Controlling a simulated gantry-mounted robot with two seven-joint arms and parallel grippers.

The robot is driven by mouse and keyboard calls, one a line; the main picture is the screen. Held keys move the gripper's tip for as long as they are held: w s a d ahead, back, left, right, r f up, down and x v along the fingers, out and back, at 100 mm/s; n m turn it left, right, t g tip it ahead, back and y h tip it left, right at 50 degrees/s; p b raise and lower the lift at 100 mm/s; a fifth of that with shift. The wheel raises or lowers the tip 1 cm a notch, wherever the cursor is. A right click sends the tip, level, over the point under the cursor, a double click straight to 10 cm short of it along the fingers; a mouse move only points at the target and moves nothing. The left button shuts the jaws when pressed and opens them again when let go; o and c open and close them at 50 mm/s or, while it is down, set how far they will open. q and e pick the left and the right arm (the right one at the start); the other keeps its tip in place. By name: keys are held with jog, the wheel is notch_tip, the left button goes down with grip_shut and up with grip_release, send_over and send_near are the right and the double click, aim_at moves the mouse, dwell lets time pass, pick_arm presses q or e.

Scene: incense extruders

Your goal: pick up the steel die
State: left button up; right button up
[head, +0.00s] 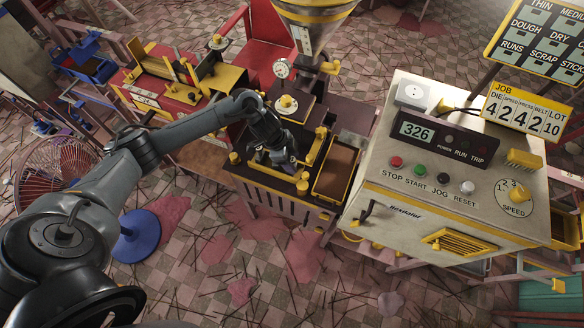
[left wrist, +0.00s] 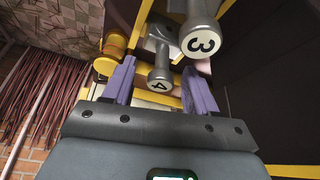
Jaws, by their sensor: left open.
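Two grey steel dies show in the left wrist view, each a knobbed piece with a number on its round end. The steel die marked 4 (left wrist: 160,78) lies between the two purple fingers of my left gripper (left wrist: 158,70), which are spread apart with no clear contact. The steel die marked 3 (left wrist: 200,40) is beyond and to the right, outside the fingers. In the head view my left gripper (head: 286,163) is low over the yellow-and-black extruder bench (head: 265,180); the dies cannot be made out there. My right gripper is not in view.
A control console (head: 440,190) with buttons and a 326 display stands to the right. The job board (head: 525,110) shows 4 under DIE. A steel hopper (head: 312,25) rises behind my gripper, and a yellow-rimmed tray (head: 338,170) is just right of it.

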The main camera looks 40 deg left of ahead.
pick_arm(q)
jog(key=shift+f, duration=0.1)
grip_shut()
dwell(0.3)
dwell(1.1)
